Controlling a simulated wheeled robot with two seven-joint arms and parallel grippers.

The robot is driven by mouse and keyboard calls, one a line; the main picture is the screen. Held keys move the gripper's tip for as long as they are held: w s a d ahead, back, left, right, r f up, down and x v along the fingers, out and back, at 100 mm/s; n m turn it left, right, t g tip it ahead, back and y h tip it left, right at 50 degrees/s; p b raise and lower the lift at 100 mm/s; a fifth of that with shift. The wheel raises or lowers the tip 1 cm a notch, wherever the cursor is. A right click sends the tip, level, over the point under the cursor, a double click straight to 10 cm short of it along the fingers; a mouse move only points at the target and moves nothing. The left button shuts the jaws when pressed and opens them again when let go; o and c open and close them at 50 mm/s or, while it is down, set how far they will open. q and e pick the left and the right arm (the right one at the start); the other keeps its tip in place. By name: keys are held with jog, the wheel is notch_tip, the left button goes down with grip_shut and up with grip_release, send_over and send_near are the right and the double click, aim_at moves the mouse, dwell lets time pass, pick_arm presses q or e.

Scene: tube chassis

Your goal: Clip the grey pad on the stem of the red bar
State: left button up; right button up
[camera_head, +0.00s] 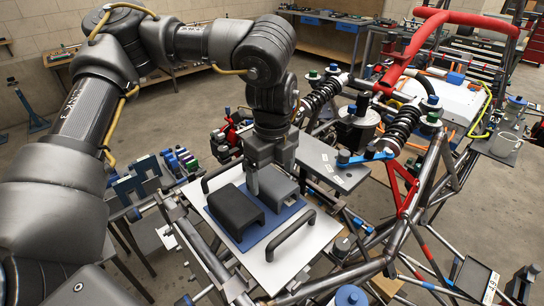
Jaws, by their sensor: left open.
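The grey pad (280,188) lies on a blue mat on a white tray, to the right of a black pad (235,210). My left gripper (258,178) points down over the tray at the grey pad's left end. A finger reaches down between the two pads; the other finger is hard to make out. The gripper is open, and I cannot tell whether it touches the grey pad. The red bar (462,18) is at the upper right, bent, running down to a lower end on the chassis. Its stem is not clearly distinguishable. My right gripper is out of view.
The white tray (262,272) has two dark raised handles, on its left and right sides. Black coil-over shocks (402,128) and steel tubes stand right of the tray. A grey plate (335,172) lies just behind it. Blue clamp-like parts (145,172) sit to the left.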

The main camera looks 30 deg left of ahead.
aim_at(272, 180)
pick_arm(q)
jog(key=r, duration=0.7)
jog(key=shift+s+d+r+b, duration=0.1)
jog(key=shift+s+r+b, duration=0.15)
jog(key=shift+r+b, duration=0.15)
